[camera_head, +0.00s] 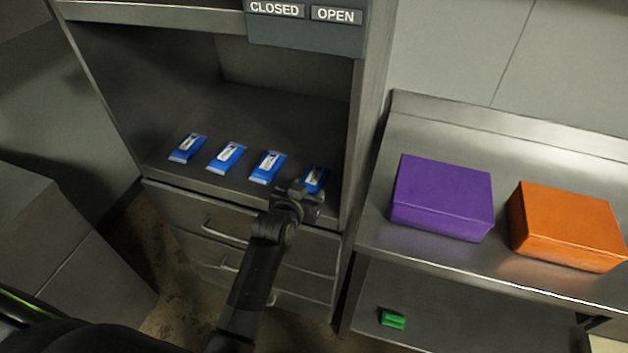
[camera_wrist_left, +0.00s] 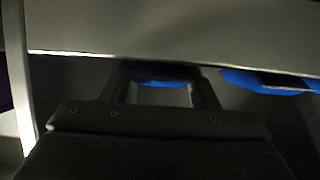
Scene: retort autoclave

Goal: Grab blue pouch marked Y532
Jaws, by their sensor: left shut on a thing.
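In the left wrist view this pouch (camera_wrist_left: 160,83) shows as a blue patch between the fingers (camera_wrist_left: 162,90). A neighbouring pouch (camera_wrist_left: 265,82) lies to the right there. The label markings are too small to read. My right gripper is not in view.
The cabinet's side wall (camera_head: 350,130) stands close right of the gripper. Drawers with handles (camera_head: 225,232) are below. A steel table (camera_head: 400,130) at right holds a purple box (camera_head: 442,198) and an orange box (camera_head: 567,226). A green object (camera_head: 392,319) lies on its lower shelf.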

